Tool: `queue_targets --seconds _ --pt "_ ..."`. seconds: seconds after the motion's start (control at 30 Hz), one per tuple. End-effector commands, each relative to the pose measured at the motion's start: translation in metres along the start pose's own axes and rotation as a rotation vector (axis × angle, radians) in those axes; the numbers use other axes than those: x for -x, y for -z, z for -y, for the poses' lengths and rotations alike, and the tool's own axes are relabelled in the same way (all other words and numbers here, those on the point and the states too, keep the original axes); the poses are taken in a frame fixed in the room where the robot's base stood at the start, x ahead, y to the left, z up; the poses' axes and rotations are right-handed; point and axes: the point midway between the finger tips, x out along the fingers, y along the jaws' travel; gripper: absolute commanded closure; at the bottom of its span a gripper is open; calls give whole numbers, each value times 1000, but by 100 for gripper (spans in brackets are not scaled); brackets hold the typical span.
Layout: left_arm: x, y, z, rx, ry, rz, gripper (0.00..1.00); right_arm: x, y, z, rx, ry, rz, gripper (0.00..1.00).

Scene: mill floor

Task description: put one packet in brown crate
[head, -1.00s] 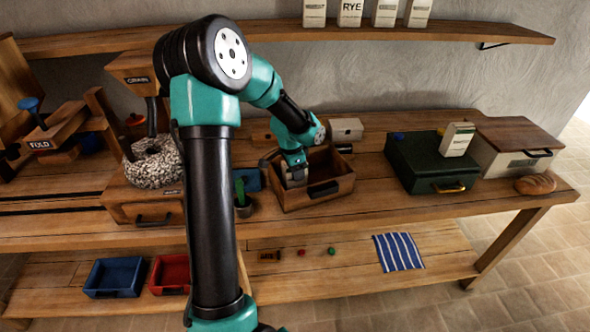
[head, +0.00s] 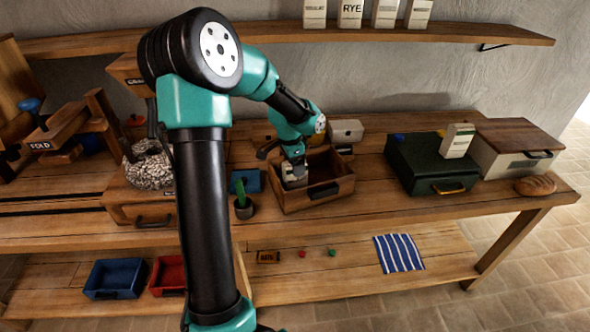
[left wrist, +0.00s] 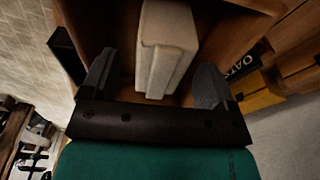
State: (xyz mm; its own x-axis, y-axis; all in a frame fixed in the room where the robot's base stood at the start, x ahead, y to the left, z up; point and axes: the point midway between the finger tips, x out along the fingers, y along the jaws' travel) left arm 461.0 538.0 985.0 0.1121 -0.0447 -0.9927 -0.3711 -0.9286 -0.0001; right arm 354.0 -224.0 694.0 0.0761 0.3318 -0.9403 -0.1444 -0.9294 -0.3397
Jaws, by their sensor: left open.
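The brown crate (head: 330,188) is an open wooden box with a dark handle, standing on the bench in the head view. A pale packet (head: 295,183) is inside it, at its left side. In the left wrist view the packet (left wrist: 165,45) lies between the fingers of my left gripper (left wrist: 154,82), which are spread, with a gap on each side. In the head view my left gripper (head: 293,168) reaches down into the crate over the packet. The packet's underside is hidden. My right gripper does not show.
Other packets, one marked RYE (head: 350,12), stand on the wall shelf. One more packet (head: 457,140) stands on a green box (head: 428,167). A potted cactus (head: 242,202) is close left of the crate, and a white box (head: 345,131) is behind it.

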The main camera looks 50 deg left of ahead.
Motion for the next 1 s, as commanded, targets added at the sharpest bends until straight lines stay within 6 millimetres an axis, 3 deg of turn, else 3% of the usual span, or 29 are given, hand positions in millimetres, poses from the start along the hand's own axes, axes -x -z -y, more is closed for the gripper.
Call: queue_targets --seconds 0.2,0.4,0.6,1.0 --pt "44 0 0 0 3 -4 19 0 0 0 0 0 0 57" --pt "73 0 0 0 2 -2 19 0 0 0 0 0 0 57" --pt "84 0 0 0 0 0 19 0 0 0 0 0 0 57" --pt "83 0 0 0 0 0 19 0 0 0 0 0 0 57"
